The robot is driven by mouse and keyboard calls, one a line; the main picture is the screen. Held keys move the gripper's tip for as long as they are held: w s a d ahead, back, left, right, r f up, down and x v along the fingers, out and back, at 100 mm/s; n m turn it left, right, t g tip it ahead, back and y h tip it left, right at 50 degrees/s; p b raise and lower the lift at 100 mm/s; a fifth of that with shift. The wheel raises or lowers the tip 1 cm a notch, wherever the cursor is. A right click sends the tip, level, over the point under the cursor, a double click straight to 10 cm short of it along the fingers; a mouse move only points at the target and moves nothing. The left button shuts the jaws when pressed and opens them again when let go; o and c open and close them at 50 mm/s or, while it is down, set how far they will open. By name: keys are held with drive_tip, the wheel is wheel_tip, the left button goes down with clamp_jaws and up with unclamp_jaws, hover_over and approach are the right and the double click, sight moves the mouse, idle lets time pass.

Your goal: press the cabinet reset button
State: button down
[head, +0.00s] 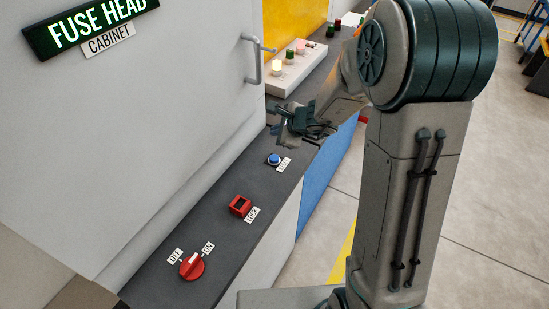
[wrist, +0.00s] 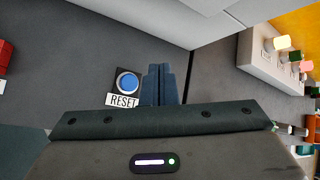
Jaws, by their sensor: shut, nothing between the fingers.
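The blue reset button (head: 274,159) sits on the dark counter in front of the fuse head cabinet (head: 150,110). Its label (head: 284,164) is beside it. In the wrist view the round blue button (wrist: 128,82) sits on a black square base, with a label reading RESET (wrist: 122,100) under it. My gripper (wrist: 160,72) is shut and empty, its fingertips just right of the button in the wrist view. In the head view my gripper (head: 277,126) is beyond the button and appears above the counter. I cannot tell its exact height.
A red rotary switch (head: 192,266) with OFF and ON labels and a red lock block (head: 240,206) are on the same counter. The cabinet handle (head: 252,60) juts out near my gripper. A pale panel with coloured lamps (head: 290,68) stands farther back.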

drive_tip(key=b, duration=0.6)
hover_over(277, 159)
wheel_tip(277, 159, down, 7)
drive_tip(key=shift+f+b, duration=0.55)
drive_tip(key=shift+f, duration=0.05)
drive_tip(key=shift+s, duration=0.1)
idle(1.1)
drive_tip(key=shift+f+b, duration=0.4)
drive_tip(key=shift+b, duration=0.25)
drive_tip(key=shift+f+b, duration=0.5)
drive_tip(key=shift+b, duration=0.1)
idle(0.5)
idle(0.4)
drive_tip(key=shift+r+p, duration=0.65)
drive_tip(key=shift+r, duration=0.25)
